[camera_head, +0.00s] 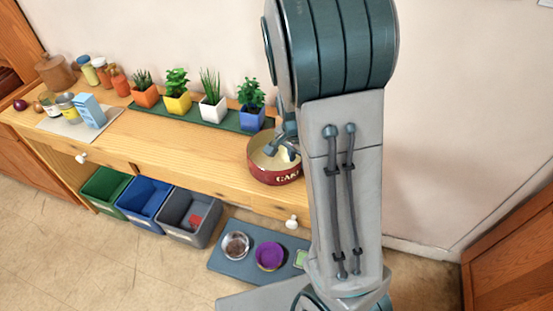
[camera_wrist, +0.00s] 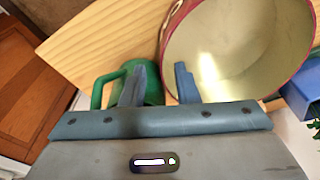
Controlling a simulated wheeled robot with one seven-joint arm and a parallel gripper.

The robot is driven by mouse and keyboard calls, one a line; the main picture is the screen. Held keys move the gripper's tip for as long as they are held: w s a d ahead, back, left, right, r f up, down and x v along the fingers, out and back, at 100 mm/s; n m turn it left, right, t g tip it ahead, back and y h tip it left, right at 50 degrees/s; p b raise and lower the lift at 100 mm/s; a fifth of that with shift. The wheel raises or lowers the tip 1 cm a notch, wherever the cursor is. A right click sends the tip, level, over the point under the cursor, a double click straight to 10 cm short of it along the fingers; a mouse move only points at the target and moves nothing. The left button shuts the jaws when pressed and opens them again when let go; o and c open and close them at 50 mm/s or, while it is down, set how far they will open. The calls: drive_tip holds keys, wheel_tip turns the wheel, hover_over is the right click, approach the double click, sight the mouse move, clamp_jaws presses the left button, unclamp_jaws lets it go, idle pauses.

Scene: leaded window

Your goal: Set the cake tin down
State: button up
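The cake tin (camera_head: 262,174) is dark red with a cream inside and lettering on its front. It looks upright at the right part of the wooden counter; whether its base touches the top is unclear. My gripper (camera_head: 285,142) is at its rim. In the wrist view, the tin (camera_wrist: 240,45) fills the upper right. The two fingers of my gripper (camera_wrist: 163,78) stand apart, one over the tin's inside and the other outside its wall. A gap shows between them, so they look open around the wall.
A green mug (camera_wrist: 103,92) stands just outside the left finger; my arm hides it in the head view. Potted plants on a green mat (camera_head: 190,113) line the counter's back. A milk carton (camera_head: 89,110) and jars stand left. Bins (camera_head: 190,215) are below; bare counter (camera_head: 190,150) lies left of the tin.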

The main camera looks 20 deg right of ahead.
drive_tip(key=shift+w+d+f, duration=0.1)
drive_tip(key=shift+w+f, duration=0.15)
drive_tip(key=shift+f, duration=0.6)
drive_tip(key=shift+w+d+f, duration=0.15)
drive_tip(key=shift+w+f, duration=0.05)
drive_tip(key=shift+f, duration=0.7)
drive_tip(key=shift+w+d+f, duration=0.1)
drive_tip(key=shift+w+f, duration=0.15)
drive_tip(key=shift+f, duration=0.6)
clamp_jaws()
